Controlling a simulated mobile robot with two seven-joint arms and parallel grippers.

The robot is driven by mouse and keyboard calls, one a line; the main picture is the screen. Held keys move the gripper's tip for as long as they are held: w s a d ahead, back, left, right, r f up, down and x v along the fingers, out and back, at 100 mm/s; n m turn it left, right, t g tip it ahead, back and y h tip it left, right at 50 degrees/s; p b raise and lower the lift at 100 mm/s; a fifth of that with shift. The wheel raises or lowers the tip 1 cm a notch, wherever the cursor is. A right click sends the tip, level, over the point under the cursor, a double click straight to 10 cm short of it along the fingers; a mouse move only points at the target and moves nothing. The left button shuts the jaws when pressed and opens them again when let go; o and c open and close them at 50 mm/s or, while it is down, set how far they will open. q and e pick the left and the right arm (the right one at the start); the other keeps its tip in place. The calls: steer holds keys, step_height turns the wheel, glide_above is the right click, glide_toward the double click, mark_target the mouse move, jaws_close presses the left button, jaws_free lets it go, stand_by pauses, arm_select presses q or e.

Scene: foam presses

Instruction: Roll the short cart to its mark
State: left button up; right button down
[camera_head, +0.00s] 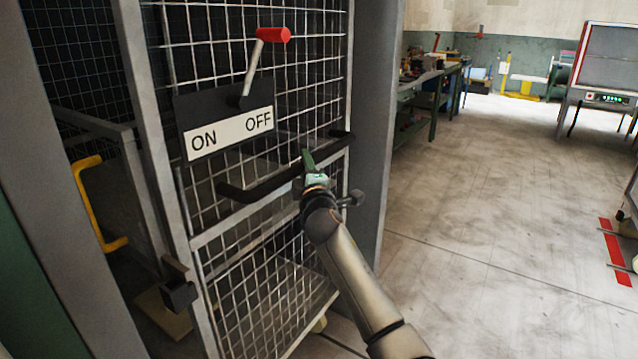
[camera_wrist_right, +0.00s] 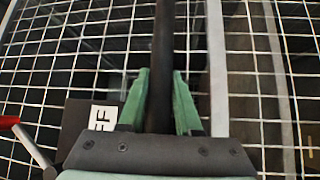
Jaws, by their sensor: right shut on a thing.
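My right gripper (camera_head: 310,168) is shut on the dark bar handle (camera_head: 250,190) across a wire mesh door (camera_head: 265,270). In the right wrist view its green fingers (camera_wrist_right: 160,85) stand on either side of the dark handle (camera_wrist_right: 163,40). A small wheel shows low behind the door. A red and white striped floor mark (camera_head: 612,245) lies at the far right. My left gripper is not in view.
A lever with a red grip (camera_head: 273,35) stands over an ON/OFF plate (camera_head: 230,132) on the door. A grey post (camera_head: 375,110) is right of the door. A green workbench (camera_head: 432,95) stands behind. The floor at the right (camera_head: 500,200) is clear.

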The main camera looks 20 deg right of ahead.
steer(key=shift+w+a+f+b, duration=0.2)
steer(key=shift+w+a+b, duration=0.15)
steer(key=shift+a, duration=0.15)
steer(key=shift+w+a+f+b, duration=0.2)
steer(key=shift+w+a, duration=0.15)
steer(key=shift+a, duration=0.1)
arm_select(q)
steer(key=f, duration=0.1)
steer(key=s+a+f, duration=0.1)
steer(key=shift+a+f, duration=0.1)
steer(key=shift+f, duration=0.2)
arm_select(e)
steer(key=shift+w+a+r, duration=0.1)
steer(key=shift+w+a, duration=0.15)
steer(key=shift+w, duration=0.05)
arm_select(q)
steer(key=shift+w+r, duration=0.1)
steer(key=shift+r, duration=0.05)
arm_select(e)
steer(key=c, duration=0.6)
jaws_free()
steer(key=shift+r, duration=0.15)
steer(key=shift+d, duration=0.15)
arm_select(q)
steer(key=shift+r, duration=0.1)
arm_select(e)
steer(key=shift+r, duration=0.1)
